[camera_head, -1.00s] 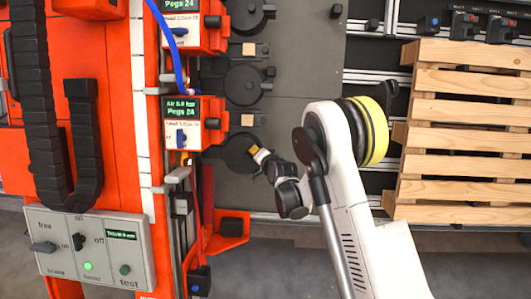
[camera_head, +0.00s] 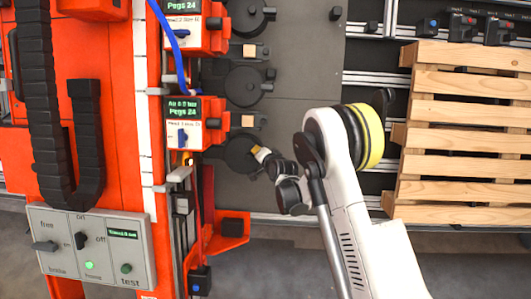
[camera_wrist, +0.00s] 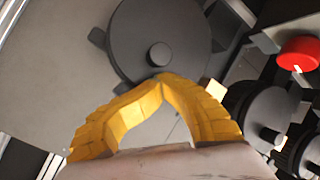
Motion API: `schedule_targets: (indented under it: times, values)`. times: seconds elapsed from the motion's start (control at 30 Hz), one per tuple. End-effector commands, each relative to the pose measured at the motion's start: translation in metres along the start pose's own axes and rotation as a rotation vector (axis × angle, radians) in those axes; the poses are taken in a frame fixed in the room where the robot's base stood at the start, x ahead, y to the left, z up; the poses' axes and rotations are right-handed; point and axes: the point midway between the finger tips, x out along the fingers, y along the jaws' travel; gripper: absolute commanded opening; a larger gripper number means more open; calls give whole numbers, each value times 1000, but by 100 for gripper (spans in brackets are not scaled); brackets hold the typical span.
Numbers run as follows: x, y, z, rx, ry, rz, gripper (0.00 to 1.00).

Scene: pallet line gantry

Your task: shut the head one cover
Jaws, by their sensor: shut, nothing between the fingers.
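Dark round covers with knobs are set in a column on the grey plate. The lowest round cover (camera_head: 238,153) is beside my gripper (camera_head: 262,154), which partly overlaps it in the head view. In the wrist view, a large dark disc (camera_wrist: 140,25) with a round knob (camera_wrist: 159,54) lies just beyond my gripper (camera_wrist: 160,80). My yellow fingers are shut at the tips with nothing between them. The tips are at or very near the lower edge of the knob; I cannot tell whether they touch. The small head labels are too blurred to read reliably.
Another round cover (camera_head: 246,87) is above, beside the orange head units (camera_head: 182,122) with green displays. An orange bracket (camera_head: 230,229) juts out below. A wooden pallet (camera_head: 465,130) stands at right. A control panel (camera_head: 95,245) is at lower left.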

Motion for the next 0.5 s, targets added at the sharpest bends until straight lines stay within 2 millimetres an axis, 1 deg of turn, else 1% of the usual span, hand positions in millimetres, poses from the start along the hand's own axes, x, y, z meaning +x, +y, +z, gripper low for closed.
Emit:
schedule_targets:
  times: [0.03, 0.5]
  values:
    - [1, 2, -9, -3, 17, 0, 0]
    - [-24, -5, 0, 0, 14, 2, 0]
